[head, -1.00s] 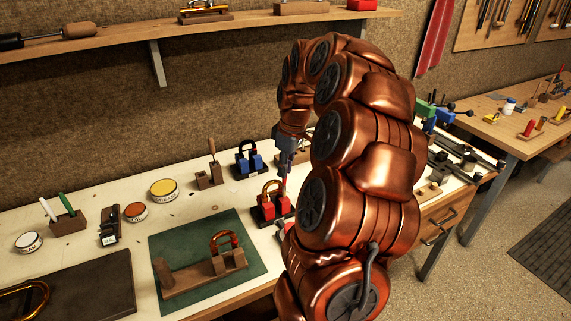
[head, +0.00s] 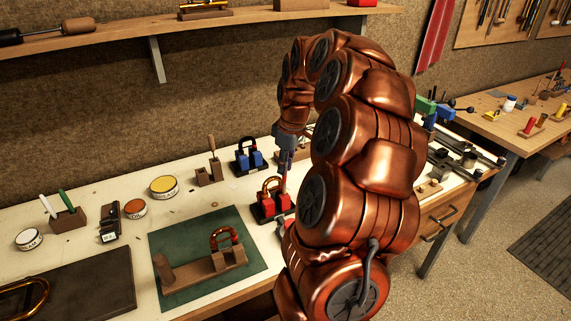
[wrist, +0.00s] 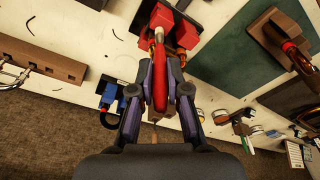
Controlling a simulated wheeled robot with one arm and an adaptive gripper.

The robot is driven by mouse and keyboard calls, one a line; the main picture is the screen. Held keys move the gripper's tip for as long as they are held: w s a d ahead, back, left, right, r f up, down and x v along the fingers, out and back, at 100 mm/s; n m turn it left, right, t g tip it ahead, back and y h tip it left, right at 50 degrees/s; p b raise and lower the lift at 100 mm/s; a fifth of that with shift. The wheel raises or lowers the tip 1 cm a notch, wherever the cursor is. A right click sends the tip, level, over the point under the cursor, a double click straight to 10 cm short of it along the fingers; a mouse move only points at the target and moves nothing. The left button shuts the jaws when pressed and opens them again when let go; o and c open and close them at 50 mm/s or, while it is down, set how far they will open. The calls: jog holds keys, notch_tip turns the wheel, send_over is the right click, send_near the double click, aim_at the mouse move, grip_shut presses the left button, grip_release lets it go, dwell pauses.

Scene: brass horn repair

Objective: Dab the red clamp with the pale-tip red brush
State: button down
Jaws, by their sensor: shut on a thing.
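My gripper (wrist: 160,76) is shut on the red handle of the brush (wrist: 159,54) in the wrist view. The brush's pale tip points away from my gripper and overlaps the red clamp (wrist: 185,34); I cannot tell whether it touches. In the head view, the red clamp (head: 268,201) stands on the bench on a dark base, with a curved brass piece in it. My gripper (head: 285,158) is above it with the brush pointing down; my arm hides part of the area to the right.
A blue clamp (head: 248,159) and a wooden holder (head: 209,174) stand behind the red clamp. A green mat (head: 201,285) with a wooden fixture lies in front-left. Round tins, such as the yellow one (head: 164,187), stand farther left. A shelf (head: 110,40) runs above the bench.

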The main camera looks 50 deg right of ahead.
jog(key=shift+f+b, duration=0.4)
jog(key=shift+b, duration=0.1)
dwell(2.2)
jog(key=shift+r, duration=0.1)
jog(key=shift+r+p, duration=0.6)
jog(key=shift+r, duration=2.85)
jog(key=shift+s, duration=0.1)
